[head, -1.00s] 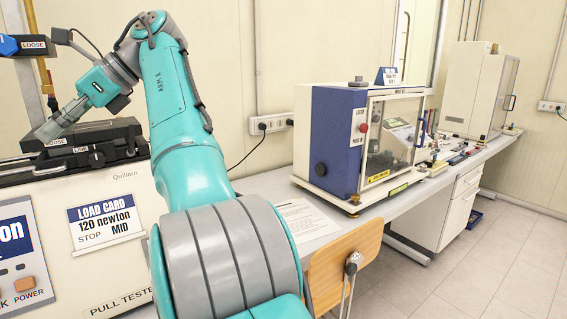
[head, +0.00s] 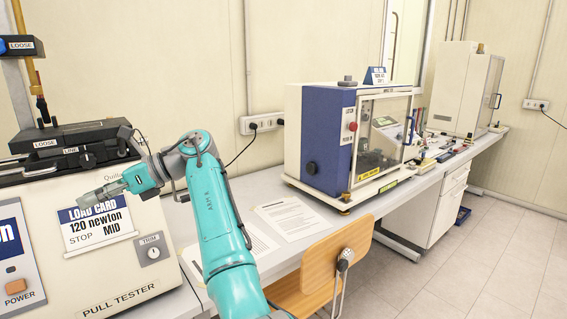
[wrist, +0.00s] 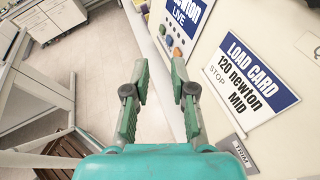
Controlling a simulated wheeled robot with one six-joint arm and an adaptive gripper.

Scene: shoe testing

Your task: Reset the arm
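My gripper (head: 92,196) is in front of the pull tester (head: 92,288), beside its load card (head: 98,228), which reads 120 newton, STOP, MID. In the wrist view my gripper (wrist: 160,80) has its two fingers apart with nothing between them. The load card (wrist: 245,82) is to the right of the fingers there, and pale floor shows to the left.
The tester's black clamp bed (head: 75,140) is above my gripper. A trim knob (head: 153,252) is on its front. A wooden chair (head: 335,262) stands at the bench, with paper sheets (head: 290,219) behind it. A blue and white test cabinet (head: 320,140) stands further right.

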